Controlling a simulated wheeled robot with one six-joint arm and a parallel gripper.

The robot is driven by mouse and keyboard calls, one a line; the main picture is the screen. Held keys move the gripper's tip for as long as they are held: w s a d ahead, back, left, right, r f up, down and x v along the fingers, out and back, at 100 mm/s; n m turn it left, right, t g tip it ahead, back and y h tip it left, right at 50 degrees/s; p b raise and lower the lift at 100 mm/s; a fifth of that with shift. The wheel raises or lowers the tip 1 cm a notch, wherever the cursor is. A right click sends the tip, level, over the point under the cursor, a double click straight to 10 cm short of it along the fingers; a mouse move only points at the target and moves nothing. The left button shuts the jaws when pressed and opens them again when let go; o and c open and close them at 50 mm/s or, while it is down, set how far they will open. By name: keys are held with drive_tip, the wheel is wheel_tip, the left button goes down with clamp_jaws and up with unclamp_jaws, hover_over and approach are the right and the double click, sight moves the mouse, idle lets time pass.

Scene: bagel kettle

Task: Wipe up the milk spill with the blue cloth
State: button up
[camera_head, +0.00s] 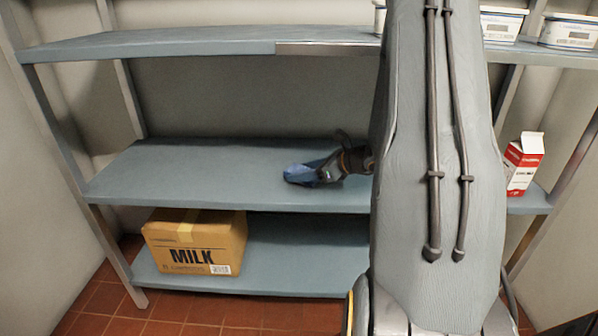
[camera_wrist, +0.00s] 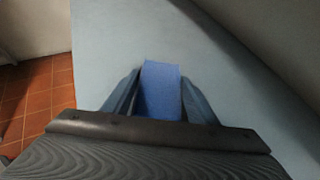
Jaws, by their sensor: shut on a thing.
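The blue cloth (camera_head: 298,174) is held in my gripper (camera_head: 318,172) at the middle shelf (camera_head: 200,170), left of my arm. In the wrist view the cloth (camera_wrist: 162,90) shows between the two fingers of my gripper (camera_wrist: 161,98), which are shut on it. The cloth is low over the grey-blue shelf surface (camera_wrist: 115,45); I cannot tell whether it touches. No milk spill can be made out on the visible part of the shelf. My arm hides the shelf's right-middle part.
A red and white milk carton (camera_head: 523,163) stands upright at the shelf's right end. A cardboard box marked MILK (camera_head: 195,242) sits on the bottom shelf (camera_head: 300,262). White tubs (camera_head: 570,32) stand on the top shelf (camera_head: 150,43). The middle shelf's left part is clear.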

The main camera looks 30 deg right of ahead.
sight(291, 171)
drive_tip(key=shift+s+d+f+p, duration=0.1)
drive_tip(key=shift+s+d+p, duration=0.1)
drive_tip(key=shift+s+d, duration=0.4)
drive_tip(key=shift+s+d+p, duration=0.2)
drive_tip(key=shift+s+d, duration=0.15)
drive_tip(key=shift+d, duration=0.4)
drive_tip(key=shift+w+a, duration=0.55)
drive_tip(key=shift+a, duration=0.25)
drive_tip(key=shift+w+a, duration=0.55)
drive_tip(key=shift+a, duration=0.2)
drive_tip(key=shift+w+a+b, duration=0.3)
drive_tip(key=shift+w+a, duration=0.2)
drive_tip(key=shift+a, duration=0.25)
drive_tip(key=shift+w+a+b, duration=0.3)
drive_tip(key=shift+w+a, duration=0.2)
drive_tip(key=shift+a, duration=0.2)
drive_tip(key=shift+r+p, duration=2.15)
drive_tip(key=shift+r, duration=0.9)
drive_tip(key=shift+r, duration=0.1)
